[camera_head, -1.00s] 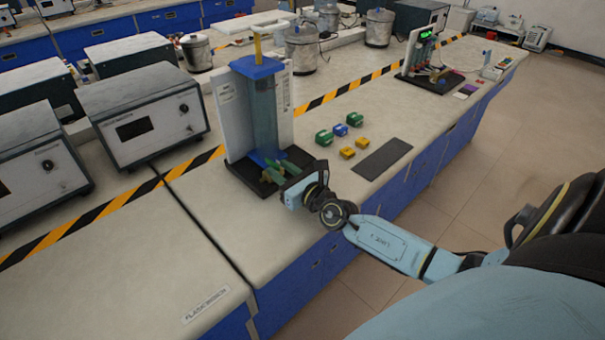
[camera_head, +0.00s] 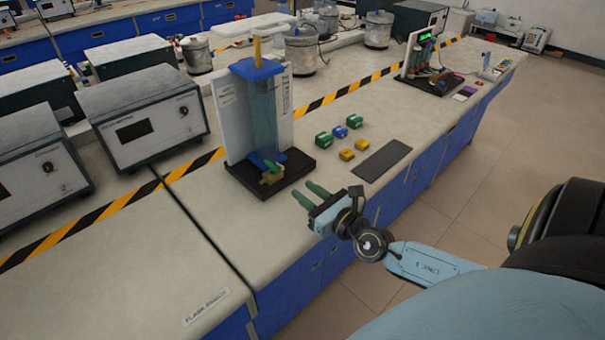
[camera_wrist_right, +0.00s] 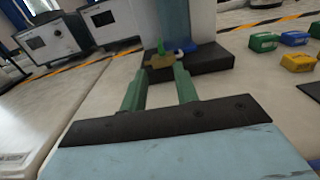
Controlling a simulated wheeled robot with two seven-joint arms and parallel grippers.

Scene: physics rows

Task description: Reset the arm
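My right gripper (camera_head: 309,195) shows in the head view over the front edge of the bench, its two green fingers apart and nothing between them. In the right wrist view the gripper (camera_wrist_right: 160,90) also shows open and empty, pointing at the apparatus. The apparatus is a blue-capped clear column (camera_head: 262,110) against a white panel on a black base (camera_head: 292,166). A small brass fitting with a green lever (camera_head: 271,174) sits low on it; it also shows in the right wrist view (camera_wrist_right: 159,60). The gripper is apart from it. My left gripper is not in view.
Small green (camera_head: 323,139), blue (camera_head: 339,132) and yellow (camera_head: 347,155) blocks lie right of the column, beside a dark mat (camera_head: 382,159). Grey instrument boxes (camera_head: 143,114) stand at the left. The front left bench top (camera_head: 130,265) is clear.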

